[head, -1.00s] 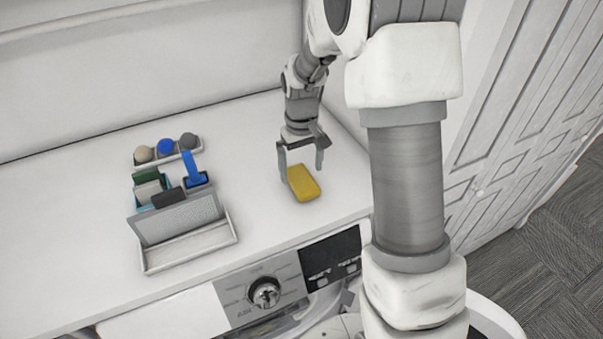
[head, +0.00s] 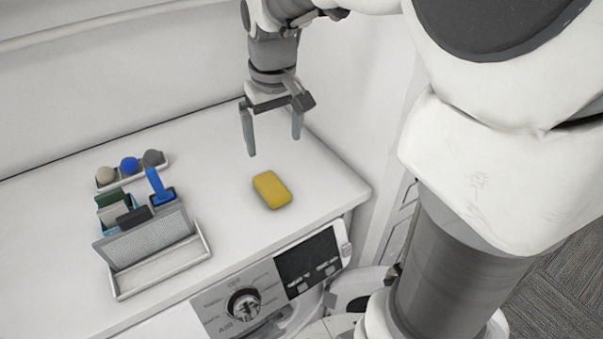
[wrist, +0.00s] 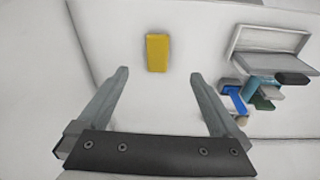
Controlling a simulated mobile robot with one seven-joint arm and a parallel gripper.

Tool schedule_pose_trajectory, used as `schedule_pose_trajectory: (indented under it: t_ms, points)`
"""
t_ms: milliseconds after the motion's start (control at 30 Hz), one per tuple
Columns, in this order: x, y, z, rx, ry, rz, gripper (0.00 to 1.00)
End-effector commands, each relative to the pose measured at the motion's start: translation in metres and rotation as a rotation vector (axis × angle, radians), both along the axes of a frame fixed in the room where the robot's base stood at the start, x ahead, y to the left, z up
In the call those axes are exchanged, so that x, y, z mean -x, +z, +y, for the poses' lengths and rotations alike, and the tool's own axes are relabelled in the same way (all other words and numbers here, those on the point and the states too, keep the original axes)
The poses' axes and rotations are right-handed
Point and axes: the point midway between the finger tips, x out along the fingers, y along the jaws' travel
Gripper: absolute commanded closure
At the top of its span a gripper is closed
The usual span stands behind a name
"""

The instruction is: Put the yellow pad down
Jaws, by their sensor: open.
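The yellow pad (head: 272,189) lies flat on the white counter (head: 235,225), towards its right end. It also shows in the wrist view (wrist: 157,53), beyond the fingertips and between their lines. My gripper (head: 275,147) is open and empty, raised above the counter and behind the pad in the head view. Both fingers (wrist: 160,75) show in the wrist view with nothing between them. The pad is fully visible and apart from the fingers.
A grey mesh holder with a tray (head: 160,272) stands left of the pad, with a blue-handled tool (head: 158,185) and several blocks behind it. A small rack of three balls (head: 130,166) is farther back. An appliance with a knob (head: 243,304) is below the counter's front edge.

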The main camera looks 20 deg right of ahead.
Motion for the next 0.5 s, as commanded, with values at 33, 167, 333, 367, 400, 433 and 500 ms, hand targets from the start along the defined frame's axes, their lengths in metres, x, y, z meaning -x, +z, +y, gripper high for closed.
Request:
schedule_pose_trajectory:
  t_ms: [33,167,333,367,400,433,500]
  points:
    - [0.013,0.009,0.0,-0.001,-0.009,-0.026,0.0]
    - [0.042,0.024,0.0,-0.005,-0.03,-0.086,0.0]
    - [0.081,0.037,0.001,-0.013,-0.058,-0.163,0.0]
    - [0.088,0.038,0.001,-0.014,-0.064,-0.177,0.0]
    - [0.097,0.04,0.0,-0.017,-0.073,-0.196,0.0]
    - [0.103,0.04,0.0,-0.019,-0.08,-0.209,0.0]
    - [0.119,0.041,0.0,-0.024,-0.091,-0.24,0.0]
